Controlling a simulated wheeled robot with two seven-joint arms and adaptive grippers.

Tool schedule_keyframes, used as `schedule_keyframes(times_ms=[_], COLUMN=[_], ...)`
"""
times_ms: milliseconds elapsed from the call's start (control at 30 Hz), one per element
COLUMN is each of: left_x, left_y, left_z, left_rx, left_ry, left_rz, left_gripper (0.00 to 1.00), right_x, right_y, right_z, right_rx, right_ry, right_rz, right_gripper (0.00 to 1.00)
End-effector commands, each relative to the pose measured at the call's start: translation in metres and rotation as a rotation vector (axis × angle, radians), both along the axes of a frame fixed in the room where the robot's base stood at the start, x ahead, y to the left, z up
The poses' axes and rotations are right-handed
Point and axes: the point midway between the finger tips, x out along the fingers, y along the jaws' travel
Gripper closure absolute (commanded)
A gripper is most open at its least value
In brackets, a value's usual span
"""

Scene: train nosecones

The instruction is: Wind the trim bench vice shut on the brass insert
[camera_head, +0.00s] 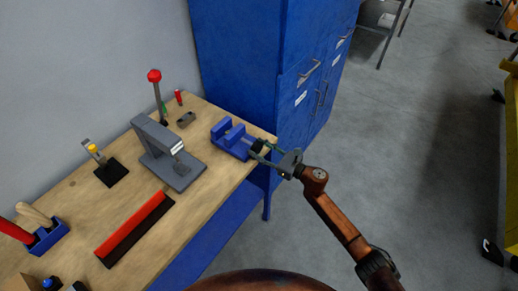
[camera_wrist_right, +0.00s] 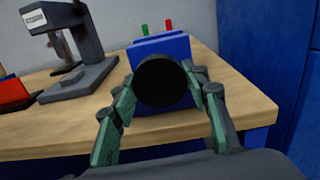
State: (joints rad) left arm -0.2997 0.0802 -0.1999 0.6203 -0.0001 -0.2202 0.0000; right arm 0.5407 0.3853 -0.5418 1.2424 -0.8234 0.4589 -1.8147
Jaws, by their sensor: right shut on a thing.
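The blue bench vice (camera_head: 234,142) stands at the right end of the wooden bench, its jaws toward the wall side. In the right wrist view the vice (camera_wrist_right: 150,47) is behind a round black knob (camera_wrist_right: 163,80). My right gripper (camera_head: 262,149) reaches in from the right at the bench edge. Its green-padded fingers (camera_wrist_right: 163,88) are on either side of the knob, shut on it. I cannot make out a brass insert between the jaws. My left gripper is not in view.
A red and black strip (camera_head: 135,228) and a blue tool holder (camera_head: 48,237) lie further left. A blue cabinet (camera_head: 245,60) rises close behind the vice. Open floor lies to the right.

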Motion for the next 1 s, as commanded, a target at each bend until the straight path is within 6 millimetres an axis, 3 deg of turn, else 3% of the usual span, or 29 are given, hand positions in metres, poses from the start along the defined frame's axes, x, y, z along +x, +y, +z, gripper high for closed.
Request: schedule_keyframes(times_ms=[333,1000], left_x=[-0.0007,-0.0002], left_y=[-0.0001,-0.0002], left_z=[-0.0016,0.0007], left_rx=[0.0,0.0], left_ry=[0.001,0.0], left_rz=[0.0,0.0], left_gripper=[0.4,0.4], right_x=[-0.0002,-0.0005], right_y=[-0.0002,-0.0004], right_z=[-0.0007,-0.0005], right_rx=[0.048,0.314], right_ry=[0.068,0.433], right_rz=[0.0,-0.001], right_gripper=[0.82,0.82])
